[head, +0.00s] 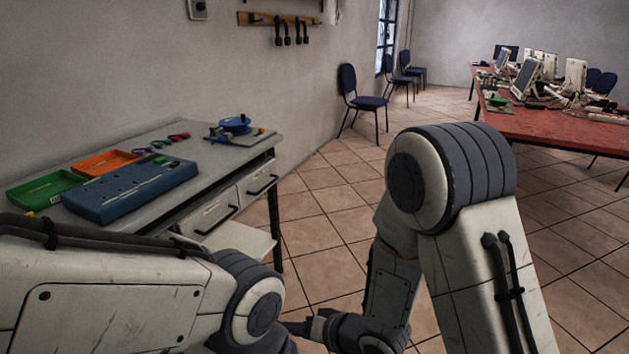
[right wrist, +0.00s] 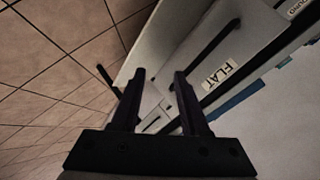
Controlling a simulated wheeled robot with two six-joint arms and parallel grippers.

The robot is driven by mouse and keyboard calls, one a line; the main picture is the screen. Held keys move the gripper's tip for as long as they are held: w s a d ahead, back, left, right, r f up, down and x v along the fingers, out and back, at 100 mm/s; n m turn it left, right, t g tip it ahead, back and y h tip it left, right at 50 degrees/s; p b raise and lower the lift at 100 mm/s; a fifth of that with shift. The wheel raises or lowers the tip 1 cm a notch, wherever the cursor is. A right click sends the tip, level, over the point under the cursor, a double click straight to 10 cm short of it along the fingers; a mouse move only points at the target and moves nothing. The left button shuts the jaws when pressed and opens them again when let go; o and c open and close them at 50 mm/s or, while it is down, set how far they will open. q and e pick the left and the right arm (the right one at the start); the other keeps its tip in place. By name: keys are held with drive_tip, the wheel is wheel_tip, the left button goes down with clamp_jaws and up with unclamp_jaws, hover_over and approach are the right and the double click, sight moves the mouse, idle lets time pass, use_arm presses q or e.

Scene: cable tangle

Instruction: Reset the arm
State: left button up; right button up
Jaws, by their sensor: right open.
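My right arm (head: 470,260) rises at the right of the head view, bends at a high elbow and runs down to a dark wrist. The right gripper (head: 300,326) points left, low in the middle, partly behind my left arm. In the right wrist view its two dark fingers (right wrist: 159,80) are apart with nothing between them. The left gripper is not in view.
The workbench (head: 225,150) at left holds a green tray (head: 45,190), an orange tray (head: 105,163), a blue case (head: 130,190) and a blue spool (head: 235,125). Chairs (head: 362,100) and a red table (head: 560,130) stand farther back. Tiled floor lies open between.

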drive_tip(key=s+d+r+n+g+h, duration=0.35)
drive_tip(key=s+d+r, duration=0.2)
drive_tip(key=s, duration=0.45)
drive_tip(key=s+d+r+n+g+h, duration=0.35)
drive_tip(key=s+r, duration=0.25)
drive_tip(key=s, duration=0.4)
wheel_tip(320, 180, up, 24)
drive_tip(key=t+h+p, duration=0.1)
drive_tip(key=p, duration=2.3)
drive_tip(key=shift+w+d, duration=0.2)
